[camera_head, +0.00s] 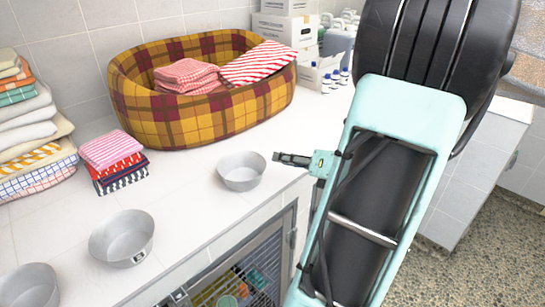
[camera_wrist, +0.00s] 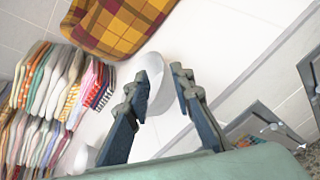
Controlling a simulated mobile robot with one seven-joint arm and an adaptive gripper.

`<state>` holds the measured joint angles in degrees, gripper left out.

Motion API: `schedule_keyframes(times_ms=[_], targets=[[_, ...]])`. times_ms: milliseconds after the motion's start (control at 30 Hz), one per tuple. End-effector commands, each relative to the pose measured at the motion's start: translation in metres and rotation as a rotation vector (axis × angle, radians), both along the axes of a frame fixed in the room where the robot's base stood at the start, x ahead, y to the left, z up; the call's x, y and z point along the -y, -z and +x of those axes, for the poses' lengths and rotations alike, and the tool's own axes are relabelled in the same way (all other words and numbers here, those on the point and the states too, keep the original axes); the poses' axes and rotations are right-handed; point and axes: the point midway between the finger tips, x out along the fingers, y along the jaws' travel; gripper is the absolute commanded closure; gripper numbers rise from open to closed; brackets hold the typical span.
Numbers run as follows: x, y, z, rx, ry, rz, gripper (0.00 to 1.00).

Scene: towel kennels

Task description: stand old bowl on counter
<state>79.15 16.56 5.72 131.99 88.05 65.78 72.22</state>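Three plain grey metal bowls stand upright on the white counter (camera_head: 190,200); I cannot tell by looks which is the old one. One bowl (camera_head: 242,171) is near the counter's front edge, below the plaid basket. A second bowl (camera_head: 122,238) is at lower left, and a third bowl (camera_head: 28,287) is cut by the left corner. My gripper (camera_head: 278,158) is just right of the first bowl. In the wrist view, its fingers (camera_wrist: 157,84) are spread, with that bowl (camera_wrist: 153,68) showing between and beyond them; contact is unclear. Another bowl (camera_wrist: 84,158) shows at lower left.
A plaid basket (camera_head: 200,112) holding folded red-and-white towels stands at the back. Folded towels (camera_head: 117,160) and tall towel stacks (camera_head: 30,125) are at left. Bottles (camera_head: 335,78) and boxes (camera_head: 285,30) are behind. A barred kennel door (camera_head: 245,275) is below the counter edge.

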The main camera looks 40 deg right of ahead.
Motion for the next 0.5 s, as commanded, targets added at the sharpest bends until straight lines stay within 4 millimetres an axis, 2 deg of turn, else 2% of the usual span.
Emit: schedule_keyframes(times_ms=[100,200,500], targets=[[0.002,-0.007,-0.018,0.0,0.002,-0.002,0.78],[0.002,-0.01,-0.027,0.0,0.0,0.0,0.78],[0.002,-0.011,-0.032,-0.001,0.0,0.001,0.78]])
